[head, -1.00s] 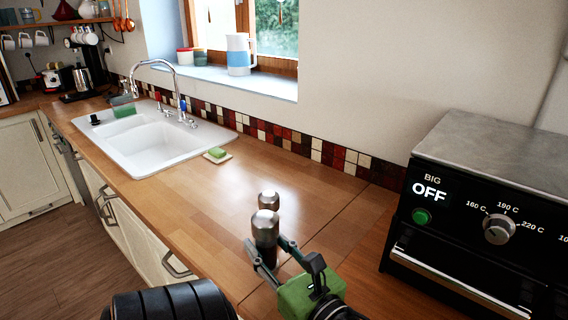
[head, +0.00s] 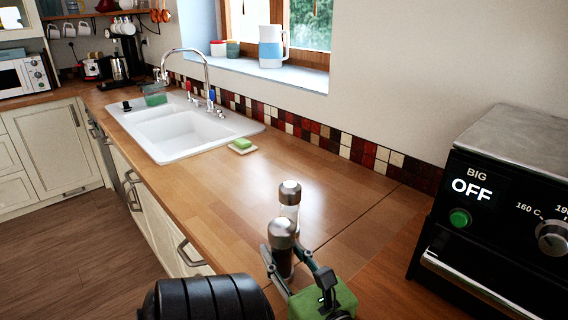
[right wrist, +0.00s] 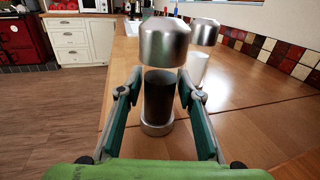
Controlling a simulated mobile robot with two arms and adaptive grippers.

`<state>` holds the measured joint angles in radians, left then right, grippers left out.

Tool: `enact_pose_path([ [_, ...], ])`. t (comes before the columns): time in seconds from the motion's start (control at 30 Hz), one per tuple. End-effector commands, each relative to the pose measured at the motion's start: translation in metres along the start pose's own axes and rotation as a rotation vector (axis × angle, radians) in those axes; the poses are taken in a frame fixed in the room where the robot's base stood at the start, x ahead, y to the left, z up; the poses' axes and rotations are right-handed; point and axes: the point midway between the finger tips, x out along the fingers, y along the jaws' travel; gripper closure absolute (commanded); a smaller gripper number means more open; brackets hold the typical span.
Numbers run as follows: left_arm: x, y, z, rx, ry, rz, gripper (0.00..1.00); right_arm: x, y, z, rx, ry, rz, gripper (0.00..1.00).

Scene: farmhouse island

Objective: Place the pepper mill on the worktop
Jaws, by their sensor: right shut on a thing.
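The pepper mill (head: 284,262), with a rounded silver cap and dark body, is upright in my right gripper (head: 292,272). In the right wrist view the mill (right wrist: 159,100) stands between the two fingers of the gripper (right wrist: 160,105), which is shut on it. The worktop (head: 200,195) is light brown wood and lies beneath and behind the mill. I cannot tell whether the mill's base touches it. My left gripper is not in view.
A second mill (head: 290,203) with a silver cap and pale body stands close behind the pepper mill. The worktop between sponge and mills is clear.

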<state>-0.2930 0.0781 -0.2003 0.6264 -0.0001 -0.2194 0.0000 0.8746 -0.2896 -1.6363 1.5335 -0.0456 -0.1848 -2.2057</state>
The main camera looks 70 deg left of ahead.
Motion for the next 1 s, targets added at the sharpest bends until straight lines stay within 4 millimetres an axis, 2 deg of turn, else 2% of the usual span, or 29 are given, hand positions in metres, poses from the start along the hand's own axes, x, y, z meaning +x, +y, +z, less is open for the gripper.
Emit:
enact_pose_path([
  [0.03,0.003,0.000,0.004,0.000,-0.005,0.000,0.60,0.000,0.000,-0.003,-0.001,-0.001,0.001,0.95],
  [0.07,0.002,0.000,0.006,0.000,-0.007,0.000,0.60,0.000,0.000,-0.003,0.000,0.001,0.000,0.61],
  [0.1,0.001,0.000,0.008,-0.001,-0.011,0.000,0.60,0.000,-0.001,-0.002,0.000,0.001,-0.001,0.51],
  [0.43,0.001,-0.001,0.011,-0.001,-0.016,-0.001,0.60,0.000,-0.001,-0.002,0.000,0.001,-0.001,0.50],
  [0.57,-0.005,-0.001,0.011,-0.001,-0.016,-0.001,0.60,0.000,-0.001,0.004,0.000,0.000,-0.001,0.50],
  [0.77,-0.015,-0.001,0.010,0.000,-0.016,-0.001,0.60,-0.031,-0.002,0.004,0.001,0.003,-0.003,0.50],
  [1.0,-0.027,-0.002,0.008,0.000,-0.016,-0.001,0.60,-0.079,-0.002,0.003,0.000,0.003,-0.002,0.50],
])
